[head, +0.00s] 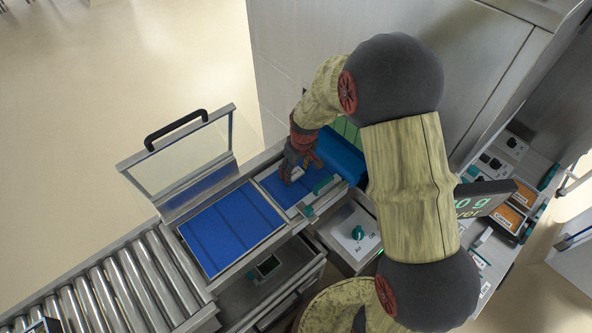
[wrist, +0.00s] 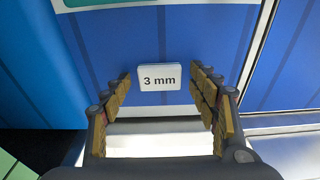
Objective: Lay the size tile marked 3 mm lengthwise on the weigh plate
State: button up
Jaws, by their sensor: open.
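The size tile (wrist: 159,77) is a small white block marked "3 mm" in black. It lies on a blue ribbed surface (wrist: 120,35), its label facing the wrist camera. My gripper (wrist: 160,88) is open, with one finger to either side of the tile and gaps between. In the head view my gripper (head: 300,172) is low over the small blue bed, and the tile is hard to make out there. I cannot pick out the weigh plate; my arm hides part of that area.
A clear lid with a black handle (head: 176,128) stands raised beside the larger blue bed (head: 230,228). A roller conveyor (head: 120,285) runs to the lower left. A blue rounded housing (head: 341,155) is close right of my gripper. Orange-labelled bins (head: 508,215) are far right.

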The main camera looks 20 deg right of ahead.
jog(key=s+r+m+t+p, duration=0.1)
jog(key=s+r, duration=0.2)
jog(key=r, duration=0.8)
jog(key=s+r, duration=0.4)
jog(key=r, duration=0.6)
jog(key=s+r+m+t, duration=0.1)
jog(key=s+r, duration=0.4)
jog(key=s, duration=0.4)
jog(key=s+r+m+t, duration=0.2)
jog(key=s+r, duration=0.3)
jog(key=s, duration=0.5)
jog(key=shift+s+m+h, duration=0.25)
jog(key=shift+m+h, duration=0.05)
jog(key=shift+r, duration=0.1)
notch_tip(320, 180, down, 8)
jog(key=b, duration=0.7)
jog(key=shift+b, duration=0.35)
